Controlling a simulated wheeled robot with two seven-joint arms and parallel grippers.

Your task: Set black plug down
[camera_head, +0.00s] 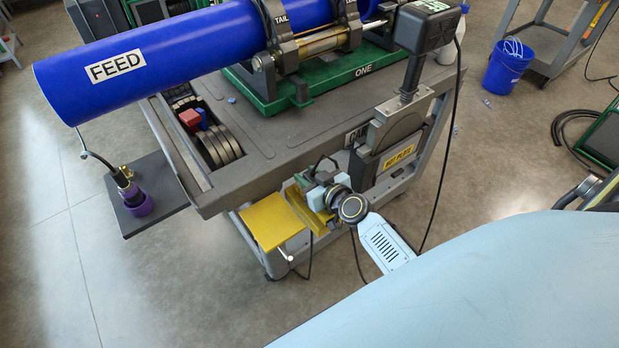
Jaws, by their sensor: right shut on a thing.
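My right gripper (322,184) is at the front of the cart, beside the yellow shelf and left of the hot plate holder. It is shut on a small dark thing with a black cord, apparently the black plug (325,163). My wrist and the gripper body cover much of it, so its exact shape and what it touches cannot be made out. My left gripper is not in view.
The grey cart (285,158) carries a blue FEED pipe (160,58) in a green clamp base (305,88). The yellow shelf (274,222) is bare. The hot plate holder (385,158) stands close right. A dark side shelf (152,172) bears a purple-ended tool. Black cords hang below.

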